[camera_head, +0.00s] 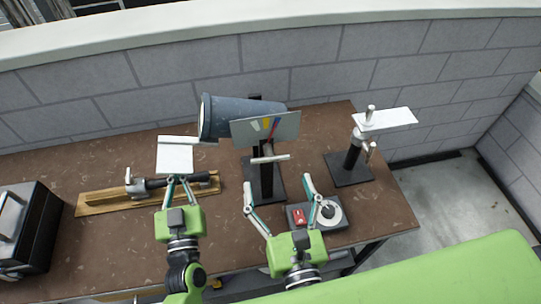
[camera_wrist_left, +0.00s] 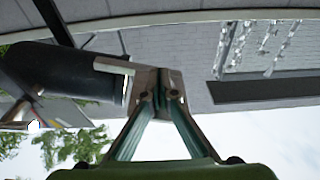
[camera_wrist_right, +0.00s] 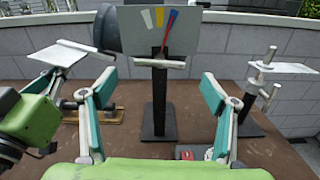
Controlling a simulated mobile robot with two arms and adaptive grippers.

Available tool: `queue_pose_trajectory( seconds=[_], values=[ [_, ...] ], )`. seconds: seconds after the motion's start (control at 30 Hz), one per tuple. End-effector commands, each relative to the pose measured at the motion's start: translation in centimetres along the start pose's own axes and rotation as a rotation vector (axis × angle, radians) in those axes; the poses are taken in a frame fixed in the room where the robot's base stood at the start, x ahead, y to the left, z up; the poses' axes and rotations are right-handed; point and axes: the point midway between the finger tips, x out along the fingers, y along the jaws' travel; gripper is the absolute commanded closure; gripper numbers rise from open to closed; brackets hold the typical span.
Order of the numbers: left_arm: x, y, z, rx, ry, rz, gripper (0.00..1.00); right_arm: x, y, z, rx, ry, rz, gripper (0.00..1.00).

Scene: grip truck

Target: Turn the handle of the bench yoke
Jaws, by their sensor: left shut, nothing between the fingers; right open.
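The bench yoke seems to be the dark stand (camera_head: 263,185) at mid-table, with a pale crossbar handle (camera_head: 270,158) in front. Above the handle is a grey plate (camera_head: 283,131) with coloured wedges. In the right wrist view the handle (camera_wrist_right: 159,63) lies nearly level, beyond my fingers. My right gripper (camera_head: 279,188) is open and empty in front of the stand; its fingers (camera_wrist_right: 158,95) are spread either side of the post, apart from the handle. My left gripper (camera_head: 177,181) is shut, left of the stand. A pale flat plate (camera_head: 175,158) shows at its fingertips; its support is unclear.
A dark cylinder (camera_head: 225,118) sits behind the grey plate. A wooden board (camera_head: 95,205) with a tool lies left, near a black box (camera_head: 28,225). A small box with a red button (camera_head: 299,217) is by my right gripper. Another stand (camera_head: 350,170) is right. A wall is behind.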

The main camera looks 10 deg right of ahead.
Motion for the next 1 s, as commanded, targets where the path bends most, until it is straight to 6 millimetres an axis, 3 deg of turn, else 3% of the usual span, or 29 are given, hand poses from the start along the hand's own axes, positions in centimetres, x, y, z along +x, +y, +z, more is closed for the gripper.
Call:
queue_pose_trajectory(
  seconds=[0.2, 0.4, 0.83, 1.0],
  values=[
    [0.0, 0.0, -0.1, 0.000, 0.002, 0.000, 1.00, 4.6, 0.0, 0.1, 0.004, -0.003, -0.002, 0.21],
    [0.0, 0.0, -0.1, 0.000, 0.002, 0.000, 1.00, 7.3, 0.0, 0.0, 0.002, -0.002, 0.000, 0.21],
    [0.0, 0.0, -0.1, 0.000, 0.002, 0.000, 1.00, 8.2, 0.0, 0.0, 0.004, 0.001, 0.001, 0.21],
    [0.0, 0.0, -0.1, 0.000, 0.002, 0.000, 1.00, 8.2, 0.0, 0.0, 0.003, 0.001, 0.001, 0.60]
  ],
)
